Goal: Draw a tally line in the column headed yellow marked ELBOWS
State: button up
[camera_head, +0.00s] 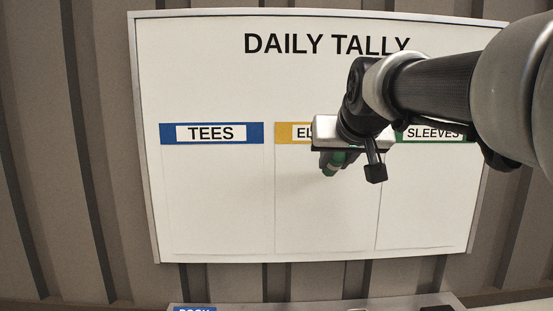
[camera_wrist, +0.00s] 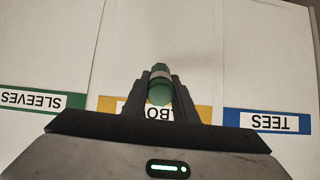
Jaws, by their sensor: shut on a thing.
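The white tally board (camera_head: 215,75), titled DAILY TALLY, hangs on the wall. Its middle column has a yellow header (camera_head: 287,131) reading "EL", the rest hidden behind my gripper. My gripper (camera_head: 333,165) is in front of the upper part of the ELBOWS column (camera_head: 310,215), shut on a green marker (camera_head: 331,169). In the wrist view the green marker (camera_wrist: 160,84) sits between the fingers, over the yellow header (camera_wrist: 110,103), which appears upside down. I cannot tell whether the marker's tip touches the board. No line shows in the visible part of the column.
A blue TEES header (camera_head: 211,133) is on the left and a green SLEEVES header (camera_head: 436,134) on the right, partly covered by my arm. Their visible columns are blank. A light ledge or tabletop (camera_head: 275,306) with a blue label shows below the board.

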jog(key=shift+w, duration=0.45)
notch_tip(320, 180, down, 6)
jog(key=b, duration=0.6)
jog(key=shift+r+p, duration=2.3)
jog(key=shift+r, duration=0.8)
notch_tip(320, 180, down, 6)
jog(key=b, duration=0.5)
jog(key=shift+b, duration=0.35)
jog(key=shift+s+b, duration=1.05)
jog(key=shift+s, duration=1.9)
